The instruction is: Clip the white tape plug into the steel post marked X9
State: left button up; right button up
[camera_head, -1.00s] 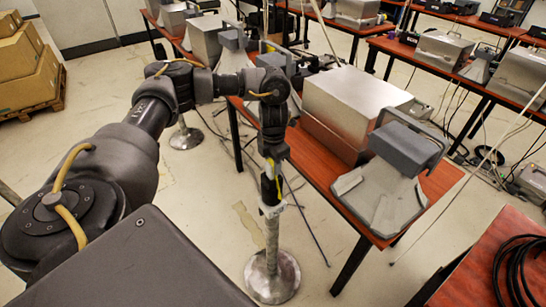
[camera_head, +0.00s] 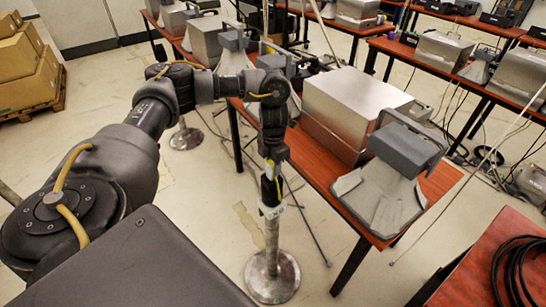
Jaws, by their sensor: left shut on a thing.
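My left gripper (camera_head: 270,188) points straight down at the top of a steel post, with its dark fingers just above or around the post's upper end. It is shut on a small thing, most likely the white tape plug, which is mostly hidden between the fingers. The steel post (camera_head: 272,240) stands upright on a round base on the floor. A white tag with dark marks sits at its top, too small to read surely. I cannot tell whether the plug touches or sits in the post. My right gripper is not in view.
A red-brown table (camera_head: 335,190) stands close right of the post, bearing a metal box (camera_head: 352,105) and a grey phone-like unit (camera_head: 390,195). Another post (camera_head: 186,138) stands behind, to the left. A thin rod or cable runs beside the post.

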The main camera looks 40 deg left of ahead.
pick_arm(q)
jog(key=shift+f+b, duration=0.6)
jog(key=shift+f, duration=0.2)
jog(key=shift+r, duration=0.25)
dwell(0.4)
jog(key=shift+r+p, duration=0.6)
jog(key=shift+p, duration=0.3)
dwell(0.3)
jog(key=shift+f+b, duration=0.5)
jog(key=shift+f, duration=0.35)
dwell(0.3)
jog(key=o, duration=0.7)
